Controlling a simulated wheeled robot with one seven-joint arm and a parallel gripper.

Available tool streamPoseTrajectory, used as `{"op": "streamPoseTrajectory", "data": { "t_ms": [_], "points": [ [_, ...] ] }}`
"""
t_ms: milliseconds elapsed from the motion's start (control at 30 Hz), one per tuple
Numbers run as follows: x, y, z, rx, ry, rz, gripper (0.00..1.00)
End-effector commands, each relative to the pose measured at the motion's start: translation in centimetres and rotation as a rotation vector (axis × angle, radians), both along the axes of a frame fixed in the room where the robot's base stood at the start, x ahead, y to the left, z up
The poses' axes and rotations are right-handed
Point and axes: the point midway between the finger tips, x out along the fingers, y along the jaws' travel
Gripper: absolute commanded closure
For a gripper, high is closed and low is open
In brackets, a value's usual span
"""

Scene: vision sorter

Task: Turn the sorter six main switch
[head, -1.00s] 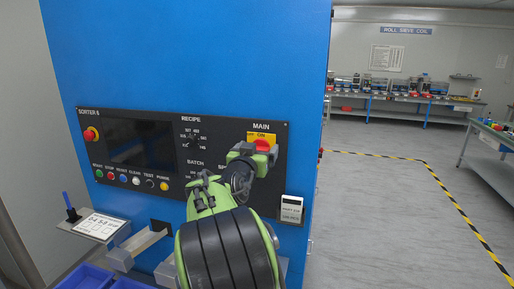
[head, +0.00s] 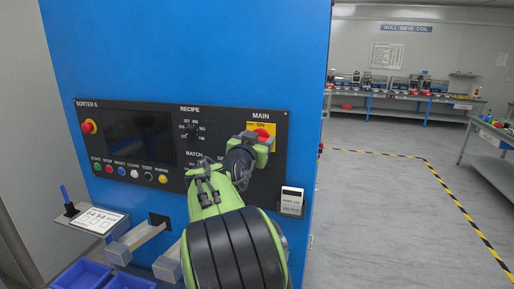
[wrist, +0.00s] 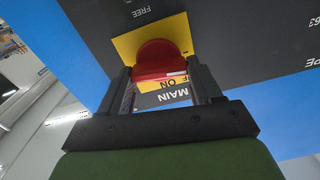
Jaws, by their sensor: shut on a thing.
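The red main switch knob (head: 263,132) sits on a yellow plate (head: 253,127) under the word MAIN, at the upper right of the black SORTER 6 panel (head: 183,112). My gripper (head: 259,141) is at the knob, its jaws shut on it. In the wrist view the red knob (wrist: 160,62) lies between the two dark fingers, with a white mark on its edge close to the ON lettering. Part of the OFF lettering is hidden. My green arm covers the lower right of the panel.
A white tag box (head: 291,202) hangs at lower right. Blue bins (head: 85,274) stand below. Open floor (head: 370,210) lies to the right.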

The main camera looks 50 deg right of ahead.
Motion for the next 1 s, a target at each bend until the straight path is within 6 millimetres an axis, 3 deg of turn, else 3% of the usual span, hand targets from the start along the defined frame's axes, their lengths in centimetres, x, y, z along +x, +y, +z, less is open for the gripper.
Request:
{"op": "streamPoseTrajectory", "data": {
  "t_ms": [1000],
  "points": [
    [-0.41, -0.23, -0.7, 0.434, -0.845, -0.003, 0.67]
  ]
}}
